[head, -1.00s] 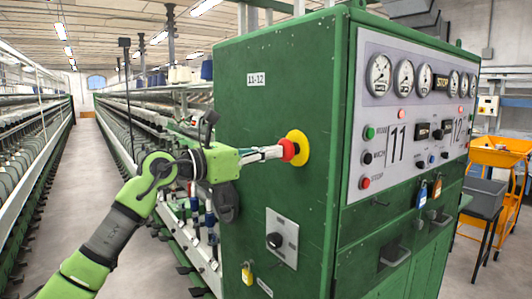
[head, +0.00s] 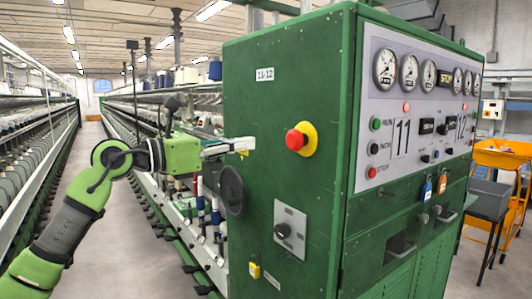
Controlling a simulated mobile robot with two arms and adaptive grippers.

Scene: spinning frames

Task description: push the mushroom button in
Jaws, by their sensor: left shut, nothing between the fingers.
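The red mushroom button (head: 295,139) sits on a yellow round plate (head: 309,140) on the left side face of the green cabinet (head: 280,100). My left gripper (head: 250,145) is shut and empty. Its fingertips point at the button from the left, with a clear gap between them. The button is fully in view. Whether it is pressed in or out is hard to tell from here. My right gripper is not in view.
A rotary switch plate (head: 290,233) and a yellow padlock (head: 254,271) sit lower on the same face. The front panel (head: 400,150) carries gauges and small buttons. Spinning frames line the aisle (head: 90,190) at left. An orange cart (head: 500,155) stands at right.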

